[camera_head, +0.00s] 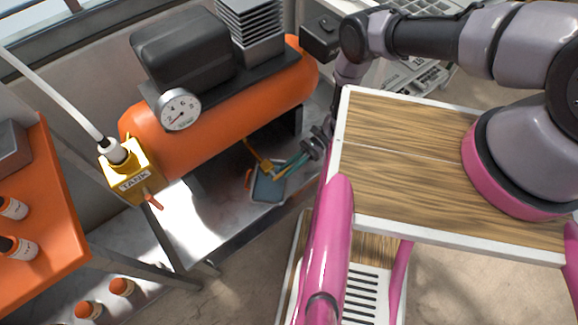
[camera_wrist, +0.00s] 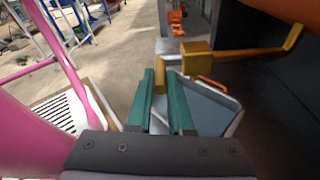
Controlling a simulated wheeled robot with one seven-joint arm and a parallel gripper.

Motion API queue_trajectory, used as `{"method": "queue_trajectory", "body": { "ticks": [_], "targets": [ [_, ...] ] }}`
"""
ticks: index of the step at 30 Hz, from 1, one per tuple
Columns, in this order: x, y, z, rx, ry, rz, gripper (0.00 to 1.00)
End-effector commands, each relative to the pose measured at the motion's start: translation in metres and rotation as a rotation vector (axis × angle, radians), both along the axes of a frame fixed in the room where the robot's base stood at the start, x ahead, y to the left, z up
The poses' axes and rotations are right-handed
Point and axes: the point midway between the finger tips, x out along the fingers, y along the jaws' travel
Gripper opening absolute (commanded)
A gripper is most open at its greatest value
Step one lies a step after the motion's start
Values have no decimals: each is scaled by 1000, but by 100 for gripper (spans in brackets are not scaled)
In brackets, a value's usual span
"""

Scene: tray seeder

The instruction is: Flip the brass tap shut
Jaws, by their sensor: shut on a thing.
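The brass tap (camera_head: 264,163) sits low under the orange tank. In the wrist view, its square brass body (camera_wrist: 197,58) has a thin bent arm running to the right and up. On its left a short brass stub (camera_wrist: 160,76) lies between my fingertips. My gripper (camera_head: 283,170) reaches in from the right, and its teal fingers also show in the wrist view (camera_wrist: 161,84). They are shut on the stub from both sides. The stub's lower end is partly hidden between the fingers. I cannot tell whether the tap is open or shut.
A blue-grey pan (camera_head: 268,190) lies below the tap. The orange tank (camera_head: 222,125) and its dark frame overhang the spot. A wooden-topped pink cart (camera_head: 400,170) stands close at right. A yellow TANK block (camera_head: 122,172) with a red lever is at left.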

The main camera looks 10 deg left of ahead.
Motion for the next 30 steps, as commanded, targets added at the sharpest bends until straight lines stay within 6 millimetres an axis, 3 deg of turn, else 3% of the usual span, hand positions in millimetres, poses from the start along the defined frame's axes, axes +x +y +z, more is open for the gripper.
{"method": "queue_trajectory", "body": {
  "ticks": [15, 16, 18, 30],
  "targets": [
    [0, 0, -5, 55, 66, 0, 0],
    [0, 0, -5, 55, 66, 0, 22],
    [0, 0, -5, 54, 65, 0, 48],
    [6, -3, -4, 54, 64, -2, 48]
  ]
}}
